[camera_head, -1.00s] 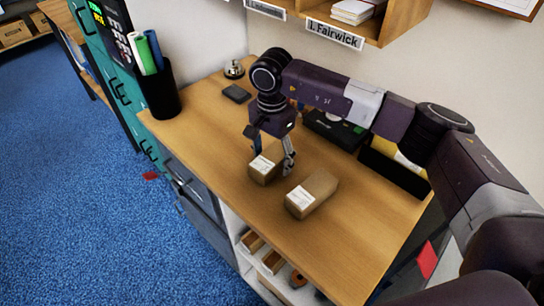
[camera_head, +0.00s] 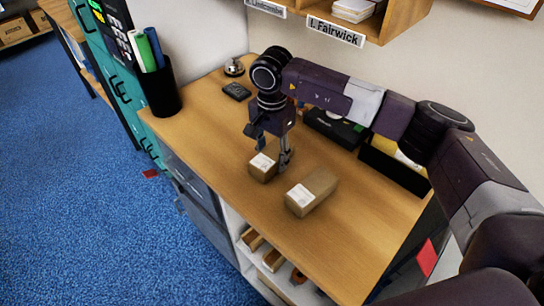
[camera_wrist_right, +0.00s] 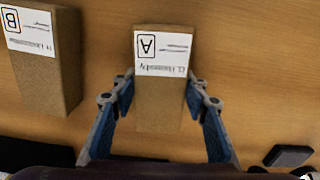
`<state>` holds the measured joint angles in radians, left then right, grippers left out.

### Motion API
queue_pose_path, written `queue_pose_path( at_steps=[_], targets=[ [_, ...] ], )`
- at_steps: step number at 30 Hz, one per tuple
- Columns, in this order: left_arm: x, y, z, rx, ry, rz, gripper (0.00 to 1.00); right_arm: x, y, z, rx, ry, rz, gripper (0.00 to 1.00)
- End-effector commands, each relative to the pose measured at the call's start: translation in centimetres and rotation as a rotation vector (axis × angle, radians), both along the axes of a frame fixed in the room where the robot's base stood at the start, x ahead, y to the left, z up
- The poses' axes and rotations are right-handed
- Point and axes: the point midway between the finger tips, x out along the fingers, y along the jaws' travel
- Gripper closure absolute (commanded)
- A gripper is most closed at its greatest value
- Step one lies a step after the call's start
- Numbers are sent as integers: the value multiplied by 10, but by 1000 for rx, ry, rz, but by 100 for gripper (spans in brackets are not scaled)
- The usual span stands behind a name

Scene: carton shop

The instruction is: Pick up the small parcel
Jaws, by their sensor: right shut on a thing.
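The small parcel (camera_head: 263,166) is a brown carton with a white label on the wooden counter. In the right wrist view this parcel (camera_wrist_right: 160,98) carries a label marked A. My right gripper (camera_head: 271,152) is over it, fingers down on either side. In the right wrist view the gripper's blue-padded fingers (camera_wrist_right: 160,100) flank the parcel and are shut on it. The parcel appears still at counter level; I cannot tell if it is lifted. A larger parcel (camera_head: 312,193) lies beside it, and its label reads B in the right wrist view (camera_wrist_right: 47,60). My left gripper is not in view.
The wooden counter (camera_head: 230,205) has free room in front of the parcels. Black trays (camera_head: 395,172) stand at the back right. Labelled shelves hang above.

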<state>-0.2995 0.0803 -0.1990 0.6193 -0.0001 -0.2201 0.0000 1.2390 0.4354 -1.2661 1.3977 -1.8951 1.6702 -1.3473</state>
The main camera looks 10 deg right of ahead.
Motion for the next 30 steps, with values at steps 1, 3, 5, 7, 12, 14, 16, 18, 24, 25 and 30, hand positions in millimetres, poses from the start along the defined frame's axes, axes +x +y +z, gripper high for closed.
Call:
queue_pose_path(
  at_steps=[1, 3, 5, 7, 12, 14, 16, 18, 24, 25, 30],
  targets=[
    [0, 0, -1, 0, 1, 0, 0, 1, 0, 2, 0, -2, 0, 88],
    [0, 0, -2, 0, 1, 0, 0, 1, 0, 7, 1, -3, 0, 88],
    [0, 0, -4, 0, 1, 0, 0, 2, 0, 12, 2, -5, 0, 88],
    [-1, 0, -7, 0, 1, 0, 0, 1, 0, 21, 1, -4, 0, 88],
    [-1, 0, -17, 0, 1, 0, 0, 2, 0, 56, 1, -8, 0, 88],
    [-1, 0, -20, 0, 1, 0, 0, 2, 0, 72, 2, -9, -1, 88],
    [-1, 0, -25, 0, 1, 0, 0, 2, 0, 92, 0, -9, 0, 88],
    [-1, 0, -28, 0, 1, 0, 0, 2, 1, 111, 1, -7, 0, 88],
    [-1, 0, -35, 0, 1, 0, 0, 1, 0, 157, 0, -5, -1, 88],
    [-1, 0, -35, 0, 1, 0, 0, 1, 0, 163, 0, -5, 0, 88],
    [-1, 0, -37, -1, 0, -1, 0, 1, 0, 187, 0, -3, 0, 88]
  ],
)
